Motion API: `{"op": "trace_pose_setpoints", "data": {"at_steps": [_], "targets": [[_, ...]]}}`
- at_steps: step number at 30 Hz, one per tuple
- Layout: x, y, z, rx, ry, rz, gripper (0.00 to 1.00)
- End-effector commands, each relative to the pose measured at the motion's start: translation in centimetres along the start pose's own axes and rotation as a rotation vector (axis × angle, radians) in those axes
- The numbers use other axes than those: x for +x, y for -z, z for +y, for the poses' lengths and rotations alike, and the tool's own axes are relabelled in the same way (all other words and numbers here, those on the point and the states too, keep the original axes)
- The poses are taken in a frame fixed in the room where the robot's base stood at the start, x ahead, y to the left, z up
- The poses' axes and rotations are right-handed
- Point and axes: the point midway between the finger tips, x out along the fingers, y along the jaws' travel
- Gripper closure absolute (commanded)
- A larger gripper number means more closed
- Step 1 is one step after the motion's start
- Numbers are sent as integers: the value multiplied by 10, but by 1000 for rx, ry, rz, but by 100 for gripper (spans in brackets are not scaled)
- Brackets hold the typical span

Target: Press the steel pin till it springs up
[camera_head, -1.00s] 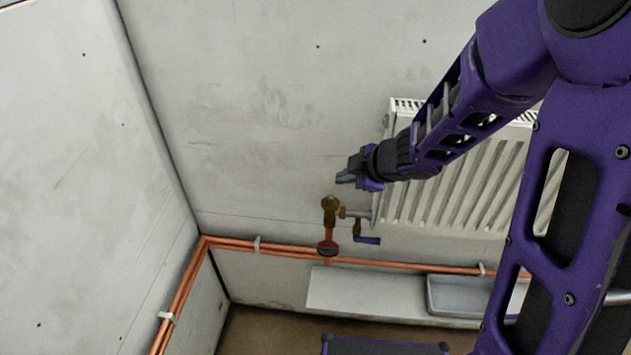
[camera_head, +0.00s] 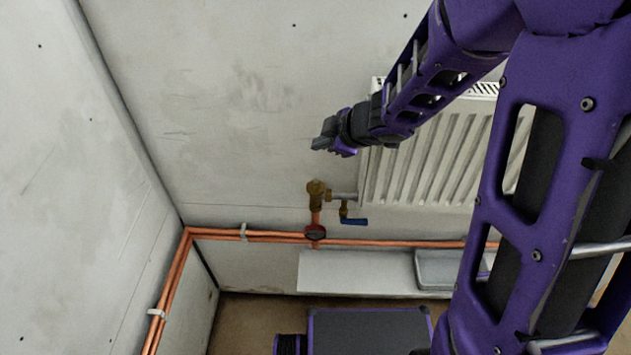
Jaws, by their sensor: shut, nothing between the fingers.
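A brass valve body (camera_head: 316,193) stands on a vertical copper pipe at the lower left of the radiator (camera_head: 440,150). The steel pin cannot be made out at this size; the top of the brass valve is where my gripper is nearest. My gripper (camera_head: 322,144) is shut and empty. In the picture it is just above the brass valve, with a visible gap between them. A small valve with a blue lever handle (camera_head: 354,221) hangs to the right of the brass valve.
Copper pipes (camera_head: 270,238) run along the wall and turn at the left corner. A pale ledge (camera_head: 345,272) lies under the pipes, with a grey tray (camera_head: 436,270) at its right. The wall left of the valve is clear.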

Motion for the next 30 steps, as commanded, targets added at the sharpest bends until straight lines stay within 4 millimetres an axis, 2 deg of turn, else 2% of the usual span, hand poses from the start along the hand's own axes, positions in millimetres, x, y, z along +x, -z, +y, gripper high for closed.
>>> {"op": "trace_pose_setpoints", "data": {"at_steps": [18, 30], "targets": [[53, -39, -39, 0, 1, 0, 100], [56, -41, -41, 0, 0, 0, 100]]}}
